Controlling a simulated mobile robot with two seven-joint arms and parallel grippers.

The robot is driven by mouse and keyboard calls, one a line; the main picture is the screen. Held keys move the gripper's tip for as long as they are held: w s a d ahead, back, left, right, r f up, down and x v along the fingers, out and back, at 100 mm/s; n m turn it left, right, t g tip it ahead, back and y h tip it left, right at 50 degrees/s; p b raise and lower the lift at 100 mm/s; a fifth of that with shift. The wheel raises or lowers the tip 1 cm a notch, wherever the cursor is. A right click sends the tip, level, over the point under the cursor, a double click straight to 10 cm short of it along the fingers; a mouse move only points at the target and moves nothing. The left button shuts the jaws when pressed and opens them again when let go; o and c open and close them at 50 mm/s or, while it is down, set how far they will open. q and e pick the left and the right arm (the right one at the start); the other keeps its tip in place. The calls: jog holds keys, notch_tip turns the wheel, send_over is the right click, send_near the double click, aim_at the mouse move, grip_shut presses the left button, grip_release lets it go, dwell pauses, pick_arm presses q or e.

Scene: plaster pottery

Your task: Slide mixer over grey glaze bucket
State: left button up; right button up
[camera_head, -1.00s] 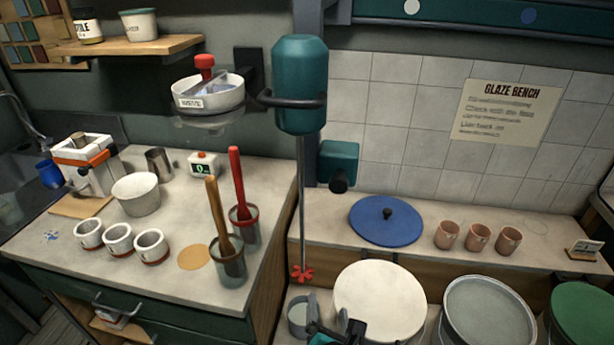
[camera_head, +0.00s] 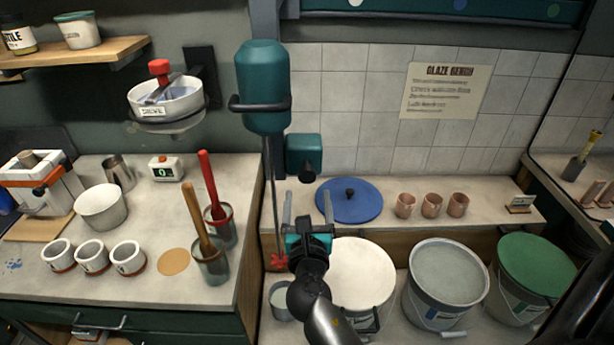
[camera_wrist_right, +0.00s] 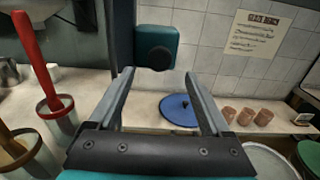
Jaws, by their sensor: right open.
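The mixer has a teal motor body (camera_head: 262,90) with a dark bar around it and a thin shaft ending in a red propeller (camera_head: 279,262). A teal box with a black knob (camera_head: 304,157) is beside it; this box also fills the upper middle of the right wrist view (camera_wrist_right: 156,42). The grey glaze bucket (camera_head: 447,275) stands right of a white-topped bucket (camera_head: 360,275), apart from the mixer. My right gripper (camera_head: 308,206) is open and empty, fingers up, just right of the shaft and below the box. My left gripper is not in view.
A blue lid (camera_head: 349,201) and several clay cups (camera_head: 432,205) sit on the ledge behind the buckets. A green-topped bucket (camera_head: 537,265) stands at right. A small grey pot (camera_head: 282,300) is under the propeller. Tool pots (camera_head: 212,262) stand on the left bench.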

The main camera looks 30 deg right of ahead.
aim_at(307, 178)
jog(key=x, duration=0.7)
jog(key=shift+w, duration=0.15)
jog(key=shift+c, duration=0.4)
grip_shut()
dwell(0.4)
